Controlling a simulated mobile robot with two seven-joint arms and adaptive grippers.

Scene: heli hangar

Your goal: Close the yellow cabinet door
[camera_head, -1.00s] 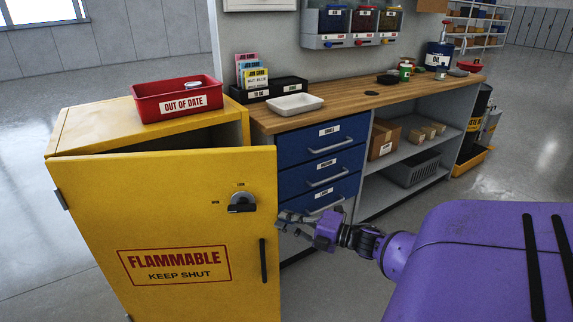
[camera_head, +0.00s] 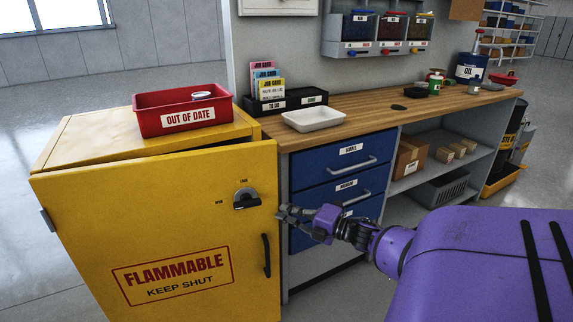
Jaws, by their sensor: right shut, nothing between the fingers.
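The yellow cabinet (camera_head: 68,146) stands at the left. Its yellow door (camera_head: 100,215), lettered "FLAMMABLE KEEP SHUT", stands ajar, with a narrow dark gap along its top edge. The door has a dark latch knob (camera_head: 247,199) and a black vertical handle (camera_head: 266,255) near its right edge. My right gripper (camera_head: 284,214) is shut and empty, at the door's right edge near the latch. I cannot tell whether it touches the door. My left gripper is not in view.
A red "OUT OF DATE" bin (camera_head: 182,109) sits on the cabinet. To the right, a wooden-topped workbench (camera_head: 375,113) holds a white tray (camera_head: 314,118), card holders and cans above blue drawers (camera_head: 345,163). Open floor lies left of the cabinet.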

